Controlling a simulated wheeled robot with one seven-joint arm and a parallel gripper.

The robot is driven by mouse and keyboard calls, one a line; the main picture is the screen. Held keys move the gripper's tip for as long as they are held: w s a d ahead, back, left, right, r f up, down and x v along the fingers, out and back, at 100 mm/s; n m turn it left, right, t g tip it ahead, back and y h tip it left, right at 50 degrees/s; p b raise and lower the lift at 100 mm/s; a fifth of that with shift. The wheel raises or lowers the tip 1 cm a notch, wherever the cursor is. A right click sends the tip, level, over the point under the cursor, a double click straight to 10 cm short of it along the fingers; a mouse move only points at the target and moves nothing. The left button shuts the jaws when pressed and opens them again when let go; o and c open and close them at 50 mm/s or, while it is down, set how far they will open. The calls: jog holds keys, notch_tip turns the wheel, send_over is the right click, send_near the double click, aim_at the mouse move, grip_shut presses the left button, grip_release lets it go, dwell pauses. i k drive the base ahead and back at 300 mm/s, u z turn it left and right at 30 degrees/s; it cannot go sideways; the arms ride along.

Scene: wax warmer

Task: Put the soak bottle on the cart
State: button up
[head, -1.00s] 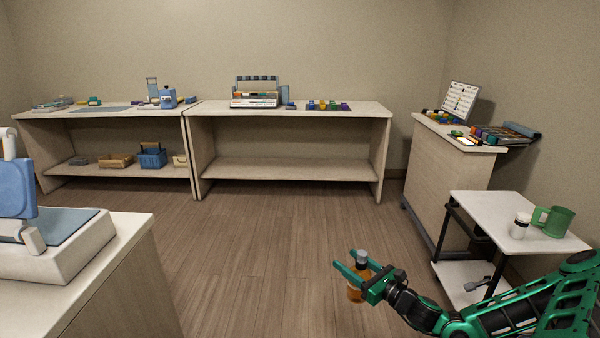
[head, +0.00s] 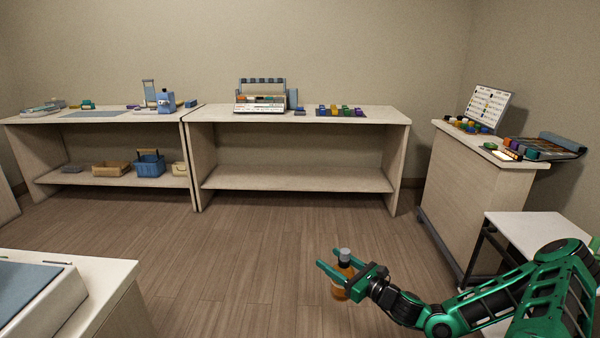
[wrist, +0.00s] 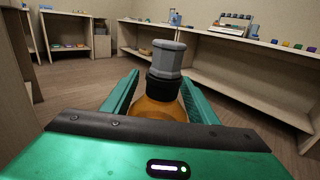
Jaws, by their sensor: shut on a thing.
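The soak bottle (head: 340,283) is amber with a black collar and a grey cap. It is upright in my gripper (head: 338,268), held in the air over the open floor. In the wrist view the bottle (wrist: 160,107) stands between the two green fingers of my gripper (wrist: 160,100), which are shut on it. The cart (head: 530,232) is at the right in the head view, a white top on a dark frame, to the right of my gripper. My arm hides much of the cart.
A tall wooden cabinet (head: 470,190) with a rack of colored items stands behind the cart. Two long shelving benches (head: 290,180) line the back wall. A counter (head: 110,290) is at the front left. The wooden floor between them is clear.

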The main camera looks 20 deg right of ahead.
aim_at(523, 226)
jog(key=z, duration=0.15)
jog(key=i, duration=1.65)
jog(key=z, duration=0.75)
jog(key=i, duration=0.75)
jog(key=z, duration=0.85)
jog(key=i, duration=0.9)
jog(key=z, duration=0.2)
